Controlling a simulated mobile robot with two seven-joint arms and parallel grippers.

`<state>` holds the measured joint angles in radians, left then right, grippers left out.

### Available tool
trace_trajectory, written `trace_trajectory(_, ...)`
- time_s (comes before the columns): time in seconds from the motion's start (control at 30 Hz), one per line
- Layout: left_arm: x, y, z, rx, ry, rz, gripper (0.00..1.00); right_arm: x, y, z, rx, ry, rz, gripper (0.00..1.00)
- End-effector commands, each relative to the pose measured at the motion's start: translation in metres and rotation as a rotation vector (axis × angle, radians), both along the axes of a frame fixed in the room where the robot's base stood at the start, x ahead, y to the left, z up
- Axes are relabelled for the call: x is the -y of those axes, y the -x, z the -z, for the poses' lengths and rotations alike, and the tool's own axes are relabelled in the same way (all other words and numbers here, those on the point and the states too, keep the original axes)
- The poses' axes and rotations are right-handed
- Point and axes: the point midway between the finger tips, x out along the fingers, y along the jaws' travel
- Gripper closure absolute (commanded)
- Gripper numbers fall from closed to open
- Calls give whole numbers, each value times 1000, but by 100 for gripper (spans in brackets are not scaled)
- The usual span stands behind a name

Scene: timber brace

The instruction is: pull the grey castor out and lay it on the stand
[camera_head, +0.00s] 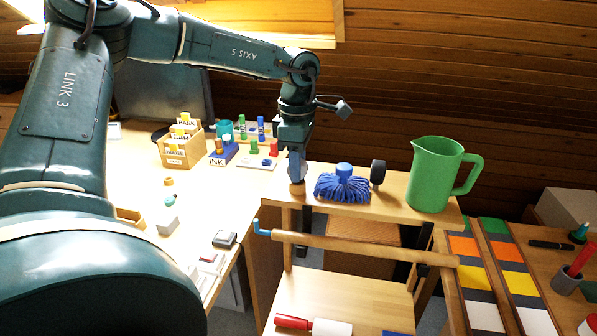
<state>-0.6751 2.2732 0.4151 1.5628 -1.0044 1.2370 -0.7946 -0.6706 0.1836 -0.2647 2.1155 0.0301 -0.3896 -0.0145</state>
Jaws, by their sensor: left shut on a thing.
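A dark grey wheel, which looks like the grey castor (378,172), stands upright on the wooden top of the stand (395,205), just right of a blue mop head (343,185). My left gripper (296,172) points down over the left end of the stand top, left of the mop head and apart from the castor. It is shut on a small tan piece (297,188), mostly hidden by the fingers. I cannot tell whether that piece touches the stand top. My right gripper is not in view.
A green jug (432,174) stands at the stand's right end. A wooden pole (360,247) with a blue hooked end crosses the stand's front. On the left desk are a wooden letter box (178,150) and stamps (222,152). Colored strips (500,268) lie right.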

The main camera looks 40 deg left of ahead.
Motion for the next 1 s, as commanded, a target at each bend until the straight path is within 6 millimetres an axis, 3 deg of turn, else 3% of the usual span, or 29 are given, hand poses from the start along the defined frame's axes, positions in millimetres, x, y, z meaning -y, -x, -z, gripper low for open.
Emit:
trace_trajectory(0.1, 0, 0, 0, 0, 0, 0, 100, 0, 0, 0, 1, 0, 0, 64)
trace_trajectory(1.0, 0, 0, -29, 1, 0, -1, 100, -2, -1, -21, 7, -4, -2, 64)
